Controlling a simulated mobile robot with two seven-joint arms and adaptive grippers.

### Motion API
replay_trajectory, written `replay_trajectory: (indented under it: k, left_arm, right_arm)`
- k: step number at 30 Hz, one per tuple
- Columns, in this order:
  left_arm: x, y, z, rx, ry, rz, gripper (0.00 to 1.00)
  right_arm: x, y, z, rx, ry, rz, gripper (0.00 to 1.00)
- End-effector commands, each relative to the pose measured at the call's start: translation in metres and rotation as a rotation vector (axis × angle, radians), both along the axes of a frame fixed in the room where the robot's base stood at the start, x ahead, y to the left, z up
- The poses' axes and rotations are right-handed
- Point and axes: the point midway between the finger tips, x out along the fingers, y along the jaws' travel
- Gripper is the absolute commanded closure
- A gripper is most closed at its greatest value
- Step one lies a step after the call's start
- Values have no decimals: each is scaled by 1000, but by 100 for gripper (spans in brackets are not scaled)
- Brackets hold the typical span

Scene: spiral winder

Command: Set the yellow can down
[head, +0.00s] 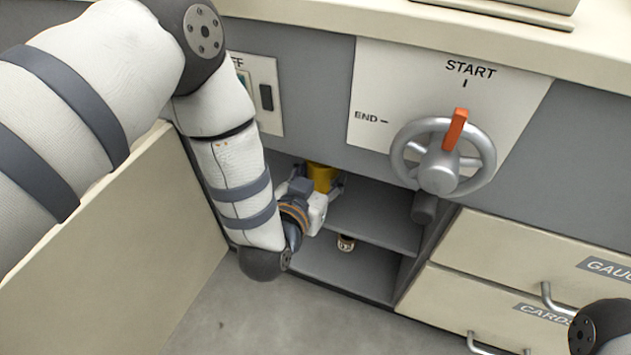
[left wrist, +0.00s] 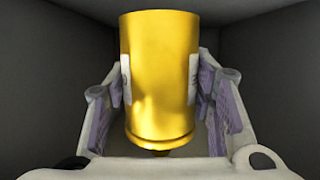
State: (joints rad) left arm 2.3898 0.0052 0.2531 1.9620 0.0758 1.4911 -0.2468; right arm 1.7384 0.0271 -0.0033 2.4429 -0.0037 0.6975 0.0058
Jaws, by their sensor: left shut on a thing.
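The yellow can (head: 321,177) is inside the open cabinet, at the upper shelf (head: 375,219), and partly hidden by my left gripper in the head view. My left gripper (head: 325,188) reaches into the cabinet and is shut on the can. In the left wrist view the shiny can (left wrist: 159,80) is upright between the two fingers of the gripper (left wrist: 160,82), which press on its sides. Whether its base touches the shelf cannot be told. My right gripper is out of view; only a part of my right arm shows at the lower right.
A small brown and white item (head: 346,243) stands on the lower shelf (head: 350,270). The open cabinet door (head: 130,240) is at the left. A handwheel (head: 440,160) juts out above the cabinet's right side. Drawers (head: 500,290) with handles are at the right.

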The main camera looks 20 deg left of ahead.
Motion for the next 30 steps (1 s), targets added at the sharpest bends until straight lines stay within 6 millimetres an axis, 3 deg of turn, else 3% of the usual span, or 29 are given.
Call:
replay_trajectory:
  k: [6,14,20,30]
  left_arm:
    - [37,29,-1,0,-3,2,84]
    - [36,27,-30,0,1,-1,84]
    - [37,28,-73,0,3,0,84]
    - [39,29,-73,0,-1,-2,84]
  right_arm:
    - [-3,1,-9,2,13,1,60]
    - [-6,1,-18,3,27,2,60]
    - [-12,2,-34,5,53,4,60]
    - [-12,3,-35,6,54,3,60]
